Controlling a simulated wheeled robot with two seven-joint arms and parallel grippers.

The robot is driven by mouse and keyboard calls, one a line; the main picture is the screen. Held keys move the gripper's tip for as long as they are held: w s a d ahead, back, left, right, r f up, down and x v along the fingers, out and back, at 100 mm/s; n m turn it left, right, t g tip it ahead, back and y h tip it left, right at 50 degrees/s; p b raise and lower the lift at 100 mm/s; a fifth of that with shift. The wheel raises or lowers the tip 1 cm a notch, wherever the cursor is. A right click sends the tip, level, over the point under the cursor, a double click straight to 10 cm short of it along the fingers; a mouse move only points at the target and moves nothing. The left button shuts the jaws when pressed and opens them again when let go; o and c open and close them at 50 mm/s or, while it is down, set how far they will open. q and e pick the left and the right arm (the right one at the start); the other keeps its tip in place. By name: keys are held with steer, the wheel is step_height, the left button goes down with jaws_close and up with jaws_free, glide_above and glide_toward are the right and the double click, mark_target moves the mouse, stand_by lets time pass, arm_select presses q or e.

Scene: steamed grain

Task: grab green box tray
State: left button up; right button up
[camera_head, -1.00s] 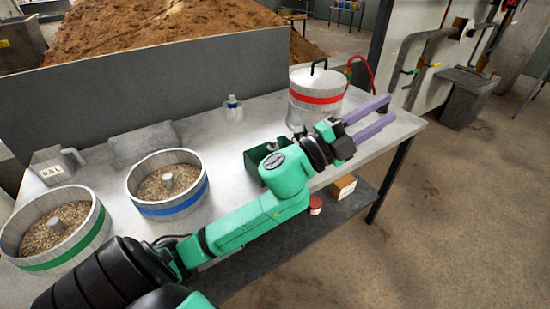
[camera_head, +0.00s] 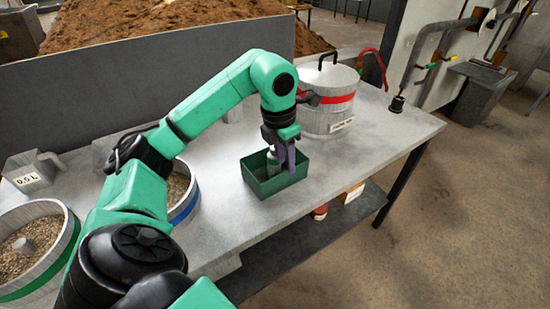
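The green box tray (camera_head: 283,183) stands on the grey table near its front edge, open at the top. My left gripper (camera_head: 283,168) points down at the tray, with its purple fingers over the tray's opening and their tips low at or inside it. The finger gap is seen at a poor angle, so I cannot tell whether the fingers touch a wall or are closed. The gripper and wrist hide part of the tray's back side. My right gripper is not in view.
A lidded drum with a red band (camera_head: 328,98) stands behind and right of the tray. A blue-banded tub (camera_head: 188,203), a green-banded tub (camera_head: 42,275) and a 0.5 L jug (camera_head: 28,180) are to the left. The table right of the tray is clear.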

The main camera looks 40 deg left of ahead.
mark_target(285, 188)
arm_select(q)
steer(key=f, duration=0.4)
steer(key=w+f, duration=0.1)
steer(key=f, duration=0.2)
steer(key=shift+a, duration=0.15)
jaws_close()
steer(key=shift+r, duration=0.15)
stand_by(0.9)
